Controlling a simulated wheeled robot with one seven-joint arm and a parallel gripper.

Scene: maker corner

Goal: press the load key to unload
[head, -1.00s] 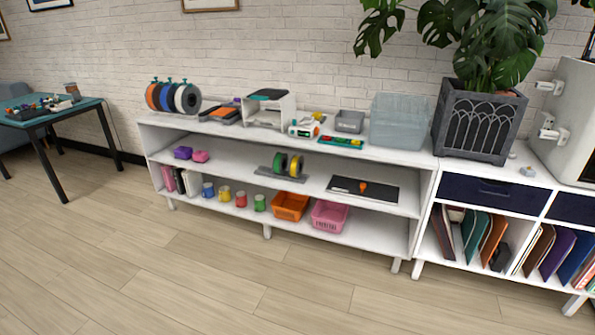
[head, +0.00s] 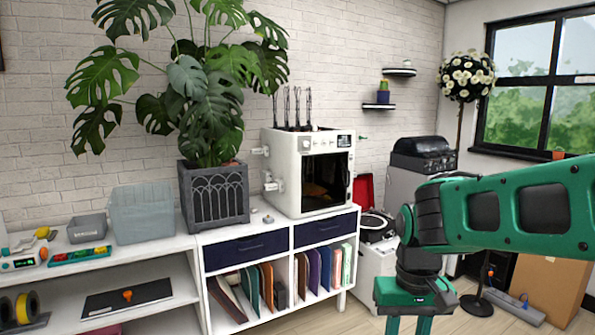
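A white boxy machine (head: 290,180) that looks like a 3D printer stands on the white cabinet, with a dark front window. A small screen (head: 344,140) sits at the right of its top front strip, with small controls (head: 315,144) to its left. Which one is the load key is too small to tell. My green arm reaches in from the right edge. My gripper (head: 408,328) points down at the bottom edge, right of the cabinet and well apart from the printer. Its two fingers stand apart with nothing seen between them; their tips are cut off.
Little floor is free in front of the cabinet (head: 255,250).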

